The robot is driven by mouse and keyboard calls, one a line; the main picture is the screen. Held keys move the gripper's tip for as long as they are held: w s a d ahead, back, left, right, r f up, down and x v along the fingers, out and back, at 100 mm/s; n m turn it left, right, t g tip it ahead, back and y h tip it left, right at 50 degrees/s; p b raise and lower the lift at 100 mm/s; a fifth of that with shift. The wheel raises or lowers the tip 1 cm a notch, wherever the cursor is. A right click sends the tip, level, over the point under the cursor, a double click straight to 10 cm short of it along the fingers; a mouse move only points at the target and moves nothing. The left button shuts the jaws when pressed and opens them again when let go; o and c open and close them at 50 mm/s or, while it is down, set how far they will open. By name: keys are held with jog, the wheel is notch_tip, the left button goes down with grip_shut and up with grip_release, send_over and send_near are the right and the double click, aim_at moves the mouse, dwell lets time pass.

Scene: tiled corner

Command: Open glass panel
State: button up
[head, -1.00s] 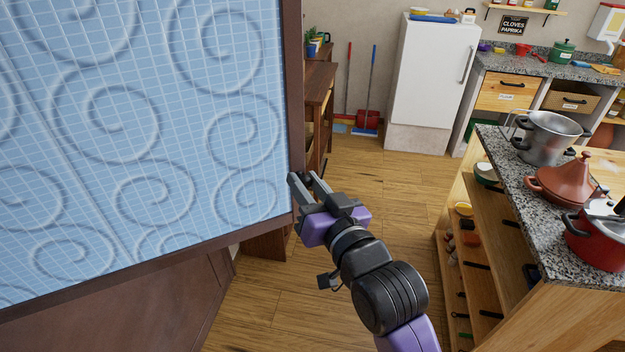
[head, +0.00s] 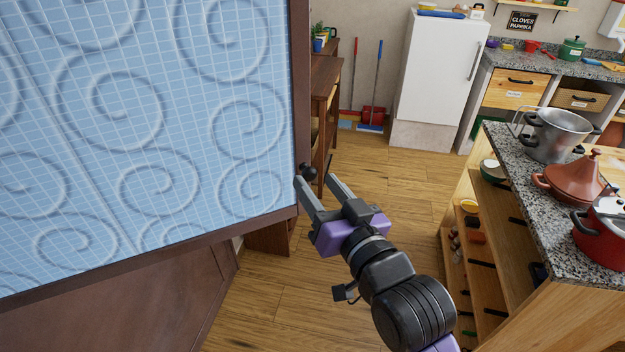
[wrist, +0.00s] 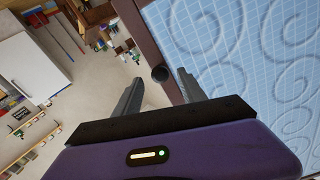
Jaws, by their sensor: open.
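The glass panel (head: 150,110) is a large blue gridded pane with raised spirals in a dark brown frame. It fills the left of the head view and shows at the right of the wrist view (wrist: 240,50). A round dark knob (head: 309,171) sits on the frame's right edge, and it also shows in the wrist view (wrist: 160,74). My gripper (head: 318,182) is open at the frame's lower right edge. In the wrist view the knob appears between the spread fingers, near their tips. I cannot tell whether a finger touches it.
A granite-topped counter (head: 515,155) with a steel pot (head: 556,135), a tagine (head: 576,180) and a red pot (head: 603,235) stands at the right. A white fridge (head: 437,75) and a wooden table (head: 322,85) are at the back. The wooden floor between is clear.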

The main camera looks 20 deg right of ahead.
jog(key=s+b, duration=0.1)
jog(key=s, duration=0.3)
jog(key=shift+s+d, duration=0.1)
jog(key=shift+s, duration=0.05)
jog(key=s+f+n+g+b, duration=0.1)
jog(key=s+f, duration=0.5)
jog(key=s, duration=0.5)
jog(key=s+f+g+b, duration=0.1)
jog(key=s+f, duration=0.5)
jog(key=s, duration=0.4)
jog(key=s+d+f+n+g+b, duration=0.1)
jog(key=s+f, duration=0.5)
jog(key=s, duration=0.5)
jog(key=shift+s+f+n+h, duration=0.3)
jog(key=shift+f, duration=0.05)
jog(key=shift+c, duration=0.2)
